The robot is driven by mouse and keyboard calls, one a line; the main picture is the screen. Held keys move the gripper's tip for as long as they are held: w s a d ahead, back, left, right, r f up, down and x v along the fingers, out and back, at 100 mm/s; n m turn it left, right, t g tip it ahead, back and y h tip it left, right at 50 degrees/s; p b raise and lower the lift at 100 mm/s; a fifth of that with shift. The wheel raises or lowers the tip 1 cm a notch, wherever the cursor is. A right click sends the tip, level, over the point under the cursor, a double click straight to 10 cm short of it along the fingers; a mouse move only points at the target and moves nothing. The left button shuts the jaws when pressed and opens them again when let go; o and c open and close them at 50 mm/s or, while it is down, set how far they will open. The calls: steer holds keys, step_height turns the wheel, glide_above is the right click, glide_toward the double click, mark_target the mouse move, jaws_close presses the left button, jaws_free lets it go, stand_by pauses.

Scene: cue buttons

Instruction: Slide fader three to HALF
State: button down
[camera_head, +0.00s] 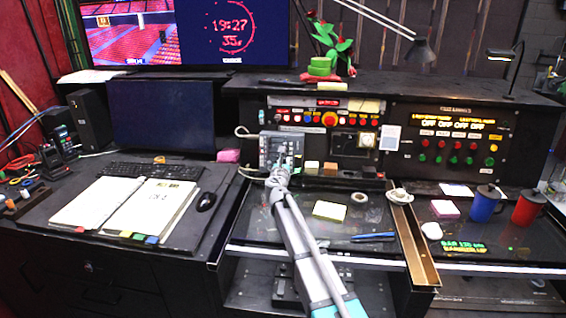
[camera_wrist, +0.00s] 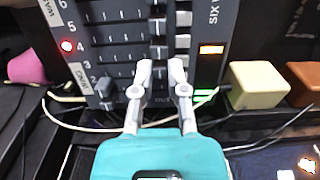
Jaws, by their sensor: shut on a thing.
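The fader panel (camera_head: 279,150) is a dark upright box on the desk's back ledge, and it fills the upper middle of the wrist view (camera_wrist: 125,52). It has several vertical slots with cross marks. A dark fader cap (camera_wrist: 103,87) sits low in a slot at left. My gripper (camera_wrist: 159,64) is at the panel face, its two grey fingers closed around a small fader cap (camera_wrist: 159,52) right of the middle. The fingertips partly hide that cap, and its number cannot be read. In the head view my arm covers the panel's lower part.
A cream block (camera_wrist: 257,85) and a brown block (camera_wrist: 306,82) stand right of the panel. White cables (camera_wrist: 75,99) run below it. A button console (camera_head: 330,118) is to the right. A keyboard (camera_head: 155,170) and open binder (camera_head: 125,206) lie at left.

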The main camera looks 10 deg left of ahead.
mark_target(277, 157)
steer(key=shift+a, duration=1.5)
steer(key=c, duration=0.6)
jaws_free()
steer(key=shift+c, duration=0.2)
steer(key=s, duration=1.2)
steer(key=shift+a, duration=0.15)
